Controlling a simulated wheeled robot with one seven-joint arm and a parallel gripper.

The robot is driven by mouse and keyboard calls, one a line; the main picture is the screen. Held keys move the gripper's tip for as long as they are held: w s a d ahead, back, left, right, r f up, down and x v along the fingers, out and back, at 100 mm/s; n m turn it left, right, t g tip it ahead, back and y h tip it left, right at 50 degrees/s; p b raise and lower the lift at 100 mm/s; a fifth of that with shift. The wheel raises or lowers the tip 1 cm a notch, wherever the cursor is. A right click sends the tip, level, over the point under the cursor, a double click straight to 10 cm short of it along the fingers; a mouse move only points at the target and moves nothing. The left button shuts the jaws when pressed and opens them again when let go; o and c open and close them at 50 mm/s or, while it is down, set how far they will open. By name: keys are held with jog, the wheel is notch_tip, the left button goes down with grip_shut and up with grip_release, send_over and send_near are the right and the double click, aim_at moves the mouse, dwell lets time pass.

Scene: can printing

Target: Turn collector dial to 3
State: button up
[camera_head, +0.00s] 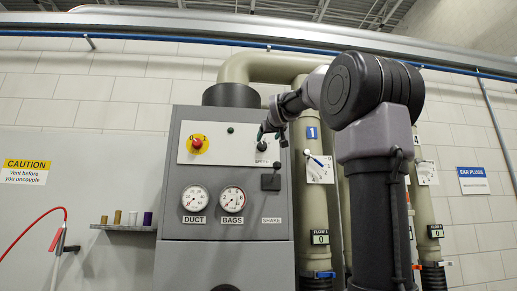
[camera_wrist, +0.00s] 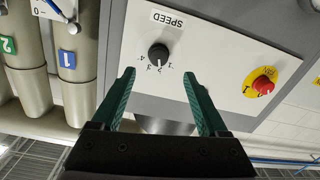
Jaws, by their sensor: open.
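The collector dial is a small black knob (camera_wrist: 158,53) on a white panel marked SPEED, with numbers 1 to 4 around it. In the wrist view the panel appears upside down. Which number the knob points at is too small to tell for sure. My gripper (camera_wrist: 159,77) is open, its two green fingers apart with the knob between and just beyond their tips. No contact with the knob shows. In the head view my gripper (camera_head: 268,132) is at the right part of the white panel, just above the knob (camera_head: 262,146).
A red button on a yellow disc (camera_head: 198,143) sits left on the panel. Two gauges, DUCT (camera_head: 195,198) and BAGS (camera_head: 232,199), and a black SHAKE control (camera_head: 270,181) are below. Pipes with numbered levers (camera_head: 318,165) stand to the right. A shelf (camera_head: 125,228) is at left.

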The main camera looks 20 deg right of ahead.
aim_at(263, 145)
jog(key=x, duration=0.7)
jog(key=r+x, duration=0.1)
jog(key=x, duration=0.3)
jog(key=shift+d, duration=0.1)
grip_shut()
